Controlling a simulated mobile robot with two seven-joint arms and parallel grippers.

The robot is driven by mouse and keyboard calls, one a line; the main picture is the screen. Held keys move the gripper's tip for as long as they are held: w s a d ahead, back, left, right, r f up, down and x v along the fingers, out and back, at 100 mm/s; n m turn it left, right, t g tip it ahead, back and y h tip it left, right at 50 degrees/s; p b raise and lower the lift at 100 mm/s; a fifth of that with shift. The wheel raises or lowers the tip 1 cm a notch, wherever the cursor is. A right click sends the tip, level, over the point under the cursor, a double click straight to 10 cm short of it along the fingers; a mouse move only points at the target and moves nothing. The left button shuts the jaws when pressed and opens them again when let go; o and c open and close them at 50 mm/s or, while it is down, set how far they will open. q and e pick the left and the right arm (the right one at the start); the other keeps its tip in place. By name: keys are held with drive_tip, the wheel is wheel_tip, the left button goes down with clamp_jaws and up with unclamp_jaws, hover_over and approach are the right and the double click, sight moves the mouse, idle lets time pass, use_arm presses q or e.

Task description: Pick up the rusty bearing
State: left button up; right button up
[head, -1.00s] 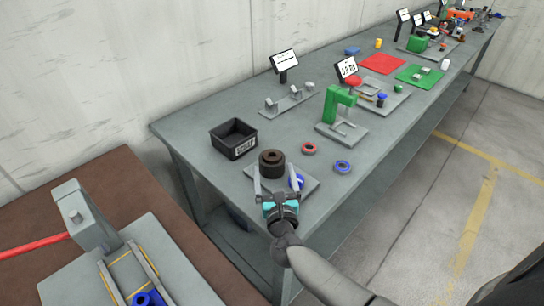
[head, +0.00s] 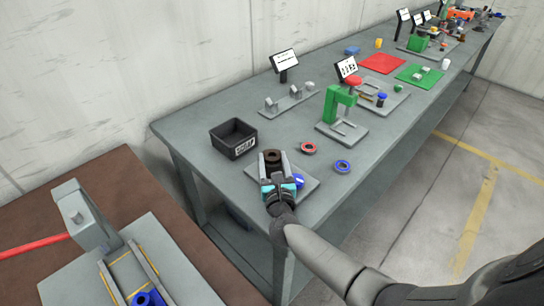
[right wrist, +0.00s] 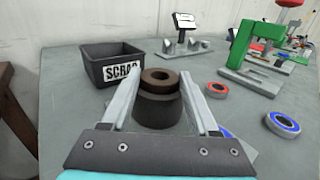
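The rusty bearing (head: 272,155) is a brown ring with a dark hole. In the right wrist view the bearing (right wrist: 160,80) sits on top of a dark round block (right wrist: 158,110), which stands on a grey plate (head: 310,184). My right gripper (head: 273,158) is open, with one finger on each side of the bearing and block. In the right wrist view its fingertips (right wrist: 160,77) flank the bearing, with a small gap showing on each side. Whether they touch it is unclear. My left gripper is not in view.
A black bin marked SCRAP (head: 234,139) stands to the left. A red-ringed bearing (head: 309,148) and a blue-ringed one (head: 343,166) lie to the right. A blue part (head: 298,181) is beside my gripper. A green press (head: 337,104) stands farther back.

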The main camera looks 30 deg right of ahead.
sight(273, 161)
clamp_jaws()
idle(0.3)
wheel_tip(273, 161, up, 20)
drive_tip(key=p, duration=1.1)
